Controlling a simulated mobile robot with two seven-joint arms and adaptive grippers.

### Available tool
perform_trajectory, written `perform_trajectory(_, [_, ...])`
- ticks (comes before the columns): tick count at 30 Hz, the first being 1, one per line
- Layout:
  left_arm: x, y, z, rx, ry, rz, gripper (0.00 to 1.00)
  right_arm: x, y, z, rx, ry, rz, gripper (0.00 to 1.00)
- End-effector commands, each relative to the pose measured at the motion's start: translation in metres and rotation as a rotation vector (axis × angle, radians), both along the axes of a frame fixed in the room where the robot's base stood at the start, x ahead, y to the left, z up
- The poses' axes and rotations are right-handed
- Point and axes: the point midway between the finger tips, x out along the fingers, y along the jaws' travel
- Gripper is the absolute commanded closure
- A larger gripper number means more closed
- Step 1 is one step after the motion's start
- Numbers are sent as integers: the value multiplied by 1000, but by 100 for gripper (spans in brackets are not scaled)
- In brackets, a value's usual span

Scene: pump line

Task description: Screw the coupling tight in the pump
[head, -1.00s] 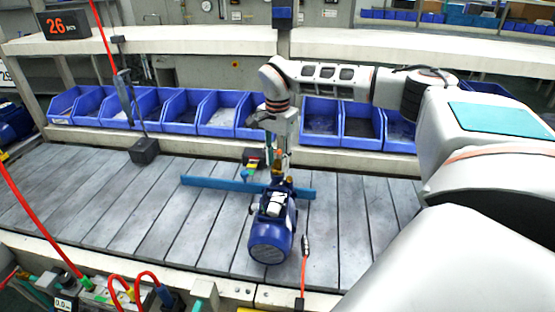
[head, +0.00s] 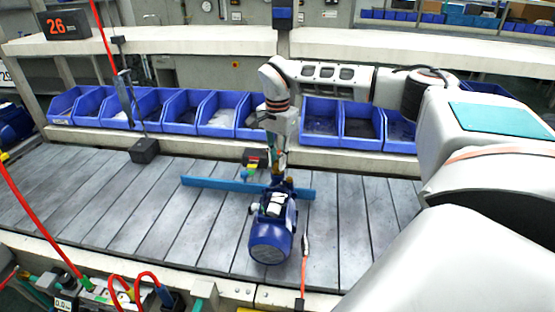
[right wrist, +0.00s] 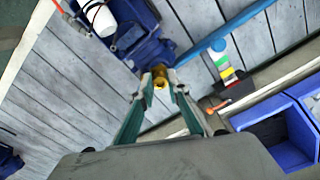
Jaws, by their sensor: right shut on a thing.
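The blue pump (head: 271,238) lies on the grey slatted line, its rounded end toward me. It also shows at the top of the right wrist view (right wrist: 130,28). My right gripper (head: 277,168) points down at the pump's far end. In the right wrist view my right gripper (right wrist: 160,84) has its two green fingers shut on the brass coupling (right wrist: 160,74). The coupling is at the pump's port. The fingers partly hide it, so how deep it sits cannot be told. My left gripper is not in view.
A blue bar (head: 220,184) lies across the line behind the pump. A small dark block with coloured pieces (head: 255,160) stands beyond it. Several blue bins (head: 218,115) line the back. A red cable (head: 303,270) ends right of the pump.

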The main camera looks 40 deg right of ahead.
Motion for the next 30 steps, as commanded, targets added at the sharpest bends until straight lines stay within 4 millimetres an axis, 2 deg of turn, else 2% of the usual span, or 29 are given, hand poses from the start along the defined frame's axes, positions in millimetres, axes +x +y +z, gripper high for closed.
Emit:
perform_trajectory(6, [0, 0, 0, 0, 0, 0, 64, 0, 0, -2, 0, 1, -27, 100])
perform_trajectory(15, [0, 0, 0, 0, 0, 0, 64, 0, 0, -2, 1, 1, -287, 100])
perform_trajectory(26, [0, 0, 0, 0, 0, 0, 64, -1, 0, -3, 0, 3, -327, 100])
perform_trajectory(30, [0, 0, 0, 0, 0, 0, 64, -1, 0, -3, 0, 3, -466, 100])
